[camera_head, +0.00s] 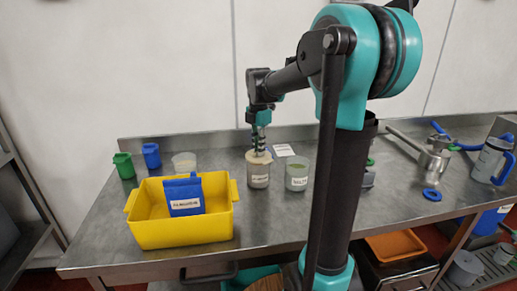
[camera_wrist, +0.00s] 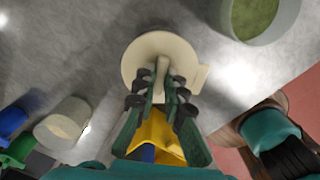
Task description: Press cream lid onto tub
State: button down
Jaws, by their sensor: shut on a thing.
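The cream lid (camera_head: 258,157) is on top of a labelled tub (camera_head: 258,177) on the steel table in the head view. The tub stands upright. My gripper (camera_head: 259,149) points down from above and is shut on the lid's raised grip. In the wrist view, the round cream lid (camera_wrist: 135,60) lies under my gripper (camera_wrist: 162,78), with its narrow grip between the fingertips. The lid covers the tub's mouth in that view, and the tub's wall is hidden below it. I cannot tell whether the lid is fully seated.
A tub with green contents (camera_head: 297,179) stands close on the right. A pale tub (camera_head: 184,161), blue cup (camera_head: 151,156) and green cup (camera_head: 123,166) are left. A yellow bin (camera_head: 180,232) holding a blue pouch (camera_head: 184,192) sits in front. Metal parts (camera_head: 432,160) lie right.

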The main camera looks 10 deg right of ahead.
jog(key=shift+f, duration=0.6)
dwell(0.9)
jog(key=c, duration=1.1)
grip_release()
jog(key=shift+r, duration=0.1)
jog(key=shift+r, duration=3.4)
